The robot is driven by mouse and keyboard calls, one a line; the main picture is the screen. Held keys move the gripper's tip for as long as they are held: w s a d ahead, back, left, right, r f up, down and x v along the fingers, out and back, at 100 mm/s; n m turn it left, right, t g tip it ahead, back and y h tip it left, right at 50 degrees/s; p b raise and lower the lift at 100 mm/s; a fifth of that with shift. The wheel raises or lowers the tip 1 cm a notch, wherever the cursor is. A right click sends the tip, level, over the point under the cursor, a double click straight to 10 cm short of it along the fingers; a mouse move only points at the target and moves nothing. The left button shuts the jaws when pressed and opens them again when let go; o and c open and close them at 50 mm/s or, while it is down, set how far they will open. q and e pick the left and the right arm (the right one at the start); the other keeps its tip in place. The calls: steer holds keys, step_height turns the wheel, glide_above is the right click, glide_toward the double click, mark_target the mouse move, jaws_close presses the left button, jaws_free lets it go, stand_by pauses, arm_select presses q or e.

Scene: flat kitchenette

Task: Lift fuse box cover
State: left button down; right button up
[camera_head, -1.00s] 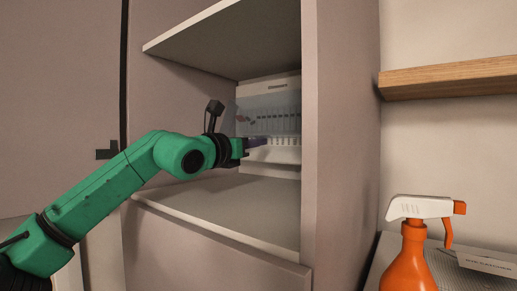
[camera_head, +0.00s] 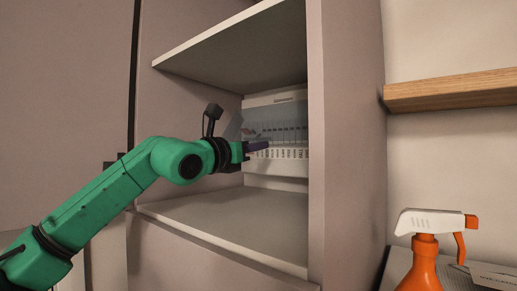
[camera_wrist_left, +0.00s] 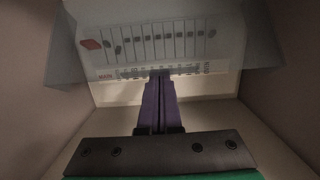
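The fuse box (camera_head: 275,170) is a white box on the back wall of the cabinet. Its translucent grey cover (camera_head: 236,126) stands out from the box, tilted up at its lower edge. In the left wrist view, the cover (camera_wrist_left: 63,55) spans the top, with a row of switches and a red one showing through. My left gripper (camera_head: 262,146) reaches into the cabinet at the box front. Its purple fingers (camera_wrist_left: 160,100) are together, with the tips at the cover's lower edge; whether they touch it is hard to tell. My right gripper is out of view.
A cabinet shelf (camera_head: 235,45) is above my left arm and the cabinet floor (camera_head: 240,215) below. The cabinet's right side panel (camera_head: 345,150) stands close to the box. An orange spray bottle (camera_head: 425,265) is at lower right, below a wooden shelf (camera_head: 450,90).

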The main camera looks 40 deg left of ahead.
mark_target(262, 132)
arm_select(q)
steer(key=shift+s+r, duration=0.35)
steer(key=shift+r, duration=0.3)
steer(key=shift+s+r, duration=0.3)
steer(key=shift+r, duration=0.35)
steer(key=shift+r+p, duration=0.1)
steer(key=shift+p, duration=0.2)
steer(key=shift+s+d+r+t+p, duration=0.1)
steer(key=shift+s+r+t+p, duration=0.15)
steer(key=shift+r, duration=0.4)
steer(key=shift+s+r+t+p, duration=0.1)
steer(key=shift+r+t+p, duration=0.2)
steer(key=shift+r, duration=0.35)
steer(key=shift+r+t+p, duration=0.25)
steer(key=shift+r+p, duration=0.6)
steer(key=shift+r, duration=0.6)
steer(key=shift+s, duration=0.1)
steer(key=shift+w+r+p, duration=0.15)
steer(key=shift+r+p, duration=0.35)
steer(key=shift+r, duration=0.2)
steer(key=shift+w+r+p, duration=0.1)
steer(key=shift+r+p, duration=0.4)
steer(key=shift+r, duration=0.3)
